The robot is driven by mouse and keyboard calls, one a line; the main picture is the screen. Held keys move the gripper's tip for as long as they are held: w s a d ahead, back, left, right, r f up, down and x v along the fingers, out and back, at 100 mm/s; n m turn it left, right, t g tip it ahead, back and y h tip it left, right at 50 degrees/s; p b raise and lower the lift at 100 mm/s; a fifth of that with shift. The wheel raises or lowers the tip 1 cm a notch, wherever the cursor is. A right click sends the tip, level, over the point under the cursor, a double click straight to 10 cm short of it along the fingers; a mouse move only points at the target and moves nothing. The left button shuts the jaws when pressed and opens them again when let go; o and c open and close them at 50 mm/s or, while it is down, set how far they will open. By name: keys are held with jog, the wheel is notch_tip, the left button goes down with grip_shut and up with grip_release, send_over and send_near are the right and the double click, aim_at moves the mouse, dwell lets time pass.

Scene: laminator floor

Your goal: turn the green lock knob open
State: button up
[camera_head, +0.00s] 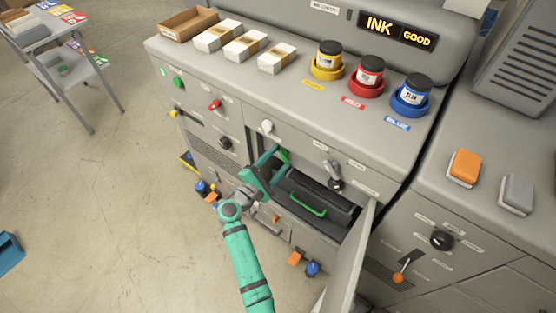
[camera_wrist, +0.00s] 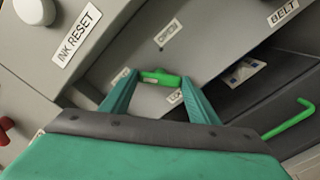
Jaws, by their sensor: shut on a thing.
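The green lock knob (camera_wrist: 160,77) is a small bright green bar on the grey machine front. In the wrist view it lies almost level between my teal fingertips, below an OPEN label (camera_wrist: 168,32). A second label below it is partly hidden by a finger. My gripper (camera_wrist: 158,80) is shut on the knob. In the head view my gripper (camera_head: 281,164) is at the machine front, beside the upper left of an open compartment. A bit of the green knob (camera_head: 284,156) shows there by the fingers.
A green handle (camera_head: 306,205) lies in the dark open compartment to the right; its door (camera_head: 352,262) stands open. It also shows in the wrist view (camera_wrist: 288,122). A white knob (camera_head: 267,126) with an INK RESET label is close by, and a black-handled switch (camera_head: 334,181) is to the right.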

jog(key=m, duration=0.8)
jog(key=shift+m, duration=0.4)
jog(key=m, duration=0.4)
jog(key=shift+s+m, duration=0.1)
jog(key=shift+m, duration=1.8)
jog(key=shift+f, duration=0.1)
jog(key=o, duration=1)
jog(key=shift+o, duration=0.2)
jog(key=v, duration=1)
jog(key=shift+s+a, duration=0.2)
jog(key=shift+s, duration=0.1)
